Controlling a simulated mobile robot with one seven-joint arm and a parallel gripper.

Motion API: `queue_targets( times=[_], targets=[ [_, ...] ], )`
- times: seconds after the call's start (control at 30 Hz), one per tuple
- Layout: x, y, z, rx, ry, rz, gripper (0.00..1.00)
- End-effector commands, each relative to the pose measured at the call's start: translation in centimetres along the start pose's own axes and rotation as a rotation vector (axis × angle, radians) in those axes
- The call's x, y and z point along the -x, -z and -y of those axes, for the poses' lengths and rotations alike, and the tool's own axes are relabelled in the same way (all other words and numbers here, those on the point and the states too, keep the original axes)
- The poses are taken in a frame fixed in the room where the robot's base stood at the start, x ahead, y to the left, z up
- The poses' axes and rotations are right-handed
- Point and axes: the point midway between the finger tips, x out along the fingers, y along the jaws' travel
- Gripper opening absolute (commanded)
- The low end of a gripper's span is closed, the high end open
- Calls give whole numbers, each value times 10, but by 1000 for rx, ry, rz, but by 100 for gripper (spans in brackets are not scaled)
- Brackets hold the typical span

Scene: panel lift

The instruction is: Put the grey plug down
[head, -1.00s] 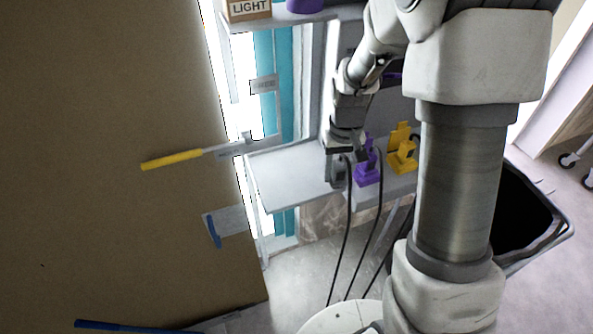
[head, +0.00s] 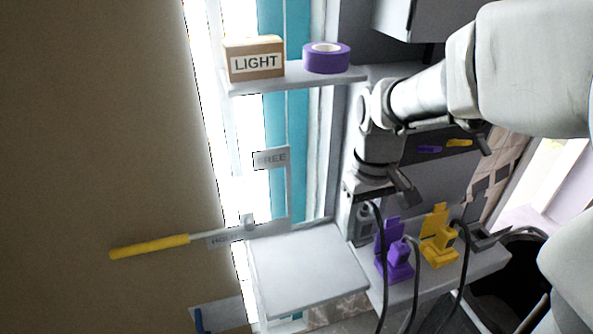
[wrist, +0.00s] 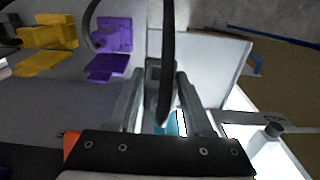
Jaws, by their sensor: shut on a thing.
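The grey plug (head: 364,226) is upright between the fingers of my gripper (head: 363,204), with a black cable attached. In the head view it is just left of the purple holder (head: 394,268), close to the right edge of the pale grey shelf (head: 305,268). Whether its bottom touches a surface cannot be told. In the wrist view my gripper (wrist: 162,90) is shut on the grey plug (wrist: 155,70), partly hidden by the cable.
Black cables hang in front. An upper shelf (head: 300,78) carries a LIGHT box (head: 254,60) and purple tape (head: 326,60). The pale shelf is bare.

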Motion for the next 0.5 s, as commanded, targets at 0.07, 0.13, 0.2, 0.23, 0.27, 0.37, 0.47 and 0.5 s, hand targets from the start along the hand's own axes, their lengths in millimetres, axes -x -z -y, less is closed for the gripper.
queue_targets(
  times=[0.07, 0.13, 0.2, 0.23, 0.27, 0.37, 0.47, 0.5],
  targets=[
    [-12, 8, 15, 7, 1, 6, 0],
    [-22, 16, 30, 7, 1, 6, 0],
    [-32, 25, 44, 7, 1, 5, 0],
    [-36, 28, 49, 6, 1, 5, 0],
    [-40, 32, 55, 6, 1, 4, 0],
    [-52, 42, 72, 4, 1, 5, 0],
    [-59, 49, 83, 2, 1, 3, 0],
    [-61, 51, 86, 2, 1, 2, 0]
  ],
)
